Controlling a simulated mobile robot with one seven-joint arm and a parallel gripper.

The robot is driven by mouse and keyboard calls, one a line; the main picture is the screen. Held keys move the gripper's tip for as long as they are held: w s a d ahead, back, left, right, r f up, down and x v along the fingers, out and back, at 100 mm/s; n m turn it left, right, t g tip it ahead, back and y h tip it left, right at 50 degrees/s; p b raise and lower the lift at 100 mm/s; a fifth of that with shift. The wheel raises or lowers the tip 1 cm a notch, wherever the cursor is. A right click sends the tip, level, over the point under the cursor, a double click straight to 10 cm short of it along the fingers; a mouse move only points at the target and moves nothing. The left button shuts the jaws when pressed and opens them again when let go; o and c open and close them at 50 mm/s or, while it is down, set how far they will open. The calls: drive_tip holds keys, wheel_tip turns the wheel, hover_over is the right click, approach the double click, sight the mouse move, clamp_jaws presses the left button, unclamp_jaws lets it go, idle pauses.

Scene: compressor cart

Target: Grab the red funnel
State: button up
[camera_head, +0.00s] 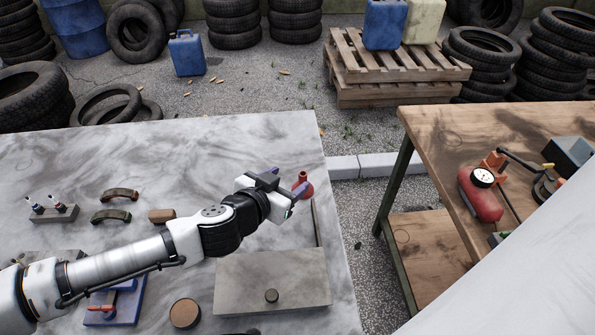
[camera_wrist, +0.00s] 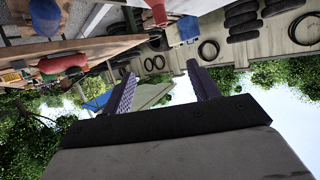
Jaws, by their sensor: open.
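The red funnel (camera_head: 307,180) stands on the grey table near its right edge in the head view. It looks upright, with its narrow end up. My gripper (camera_head: 288,183) is just beside it, on its near left side, and partly covers it. In the wrist view the two purple fingers of my gripper (camera_wrist: 160,74) are spread apart with nothing between them. I cannot tell from the head view whether a finger touches the funnel.
The grey table (camera_head: 230,140) has free room behind my arm. A grey block (camera_head: 290,270) with a round knob lies in front of my gripper. A wooden bench (camera_head: 450,140) stands right, across a gap.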

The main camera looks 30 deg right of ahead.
sight(301, 179)
drive_tip(key=shift+n+y, duration=0.5)
drive_tip(key=shift+y, duration=0.2)
drive_tip(key=f, duration=0.1)
drive_tip(key=a+f+b, duration=0.1)
drive_tip(key=f, duration=0.1)
drive_tip(key=a+f+b, duration=0.1)
drive_tip(key=shift+w+f, duration=0.35)
drive_tip(key=shift+f, duration=0.05)
drive_tip(key=b+x, duration=0.1)
drive_tip(key=b, duration=0.2)
drive_tip(key=shift+w+d+f, duration=0.15)
drive_tip(key=shift+d, duration=0.25)
drive_tip(key=shift+w+d+b, duration=0.1)
drive_tip(key=shift+d+b, duration=0.25)
drive_tip(key=p+x, duration=0.1)
drive_tip(key=x, duration=0.4)
drive_tip(key=shift+w+d, duration=0.1)
drive_tip(key=shift+d, duration=0.05)
drive_tip(key=d, duration=0.1)
drive_tip(key=w+d, duration=0.1)
drive_tip(key=d+f+p, duration=0.1)
drive_tip(key=shift+w+d, duration=0.15)
drive_tip(key=shift+w, duration=0.1)
drive_tip(key=shift+w+d+f, duration=0.3)
drive_tip(key=shift+d, duration=0.1)
